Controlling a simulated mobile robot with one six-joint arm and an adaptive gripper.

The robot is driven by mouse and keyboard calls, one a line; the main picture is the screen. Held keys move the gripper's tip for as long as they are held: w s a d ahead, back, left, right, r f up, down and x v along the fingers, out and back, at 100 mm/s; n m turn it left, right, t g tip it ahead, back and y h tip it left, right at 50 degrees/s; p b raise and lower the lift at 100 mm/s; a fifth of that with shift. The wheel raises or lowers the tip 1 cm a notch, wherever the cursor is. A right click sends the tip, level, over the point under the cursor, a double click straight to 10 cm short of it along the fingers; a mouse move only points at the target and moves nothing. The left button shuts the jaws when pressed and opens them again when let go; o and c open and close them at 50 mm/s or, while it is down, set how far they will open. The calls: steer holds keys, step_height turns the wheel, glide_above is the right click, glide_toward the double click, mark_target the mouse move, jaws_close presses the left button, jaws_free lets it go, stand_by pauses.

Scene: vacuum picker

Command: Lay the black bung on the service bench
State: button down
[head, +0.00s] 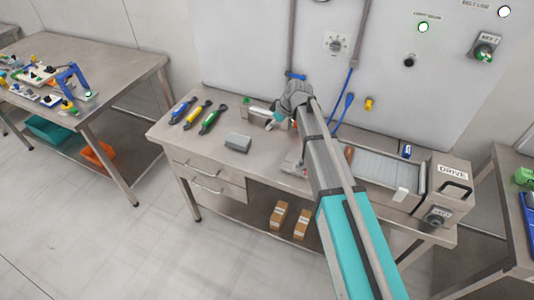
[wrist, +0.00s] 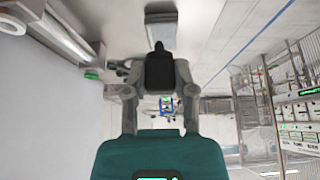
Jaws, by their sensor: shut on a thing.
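My gripper (head: 279,117) is over the back part of the service bench (head: 262,165) in the head view, at the end of my arm. In the wrist view my gripper (wrist: 160,66) is shut on a black piece with a narrow tip, which looks like the black bung (wrist: 159,74). The bung sits between the two grey fingers. In the head view I cannot make out the bung at the gripper. I cannot tell how far it is from the bench top.
A grey block (head: 238,142) lies left of my arm on the bench. Blue, yellow and green-handled tools (head: 210,119) lie at its left. The drive unit (head: 452,185) stands at the right end. The wall panel (head: 255,50) rises behind. Bare top lies around the block.

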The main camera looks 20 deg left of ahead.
steer(key=s+d, duration=0.9)
steer(key=s, duration=0.1)
steer(key=shift+s+r+p, duration=0.35)
steer(key=shift+s, duration=0.05)
steer(key=shift+w+a, duration=0.1)
steer(key=w+a+f+b, duration=0.2)
steer(key=w+f+b, duration=0.1)
steer(key=w+a+f+b, duration=0.6)
steer(key=w, duration=0.1)
steer(key=shift+a, duration=0.2)
stand_by(0.4)
steer(key=shift+w+a+f+b, duration=0.3)
steer(key=shift+w+f+b, duration=0.1)
steer(key=shift+f+b, duration=0.4)
steer(key=shift+s+f+b, duration=0.1)
steer(key=shift+f+b, duration=1.15)
